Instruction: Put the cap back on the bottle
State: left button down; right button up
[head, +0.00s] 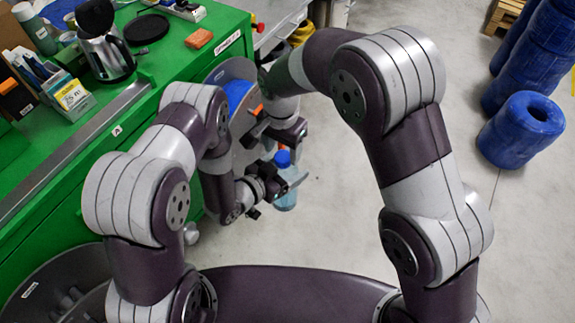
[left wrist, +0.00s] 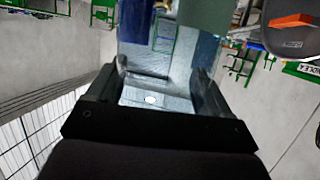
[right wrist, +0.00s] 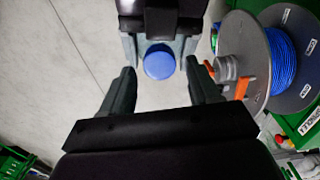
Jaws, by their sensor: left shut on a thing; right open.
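A clear, light-blue bottle (head: 286,198) stands upright in my left gripper (head: 280,183), which is shut around it. In the left wrist view the see-through bottle (left wrist: 160,50) fills the space between the fingers (left wrist: 155,90). A blue cap (head: 283,158) shows at the top of the bottle; how firmly it sits cannot be told. In the right wrist view the round blue cap (right wrist: 159,64) is seen from above, between the left gripper's fingers. My right gripper (head: 270,133) is open and empty, its fingers (right wrist: 163,88) apart, with the cap ahead of the gap.
A grey reel of blue cable (right wrist: 285,60) with an orange part (right wrist: 238,78) is close beside the right gripper. The green workbench (head: 150,85) on the left holds a kettle (head: 105,50) and small items. Blue rolls (head: 520,130) stand on the open floor at right.

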jog(key=shift+f, duration=1.15)
jog(key=c, duration=1.1)
jog(key=shift+o, duration=0.2)
jog(key=shift+m, duration=1)
jog(key=o, duration=1.2)
jog(key=shift+o, duration=0.2)
jog(key=shift+r, duration=0.1)
notch_tip(320, 180, up, 7)
jog(key=shift+r, duration=0.2)
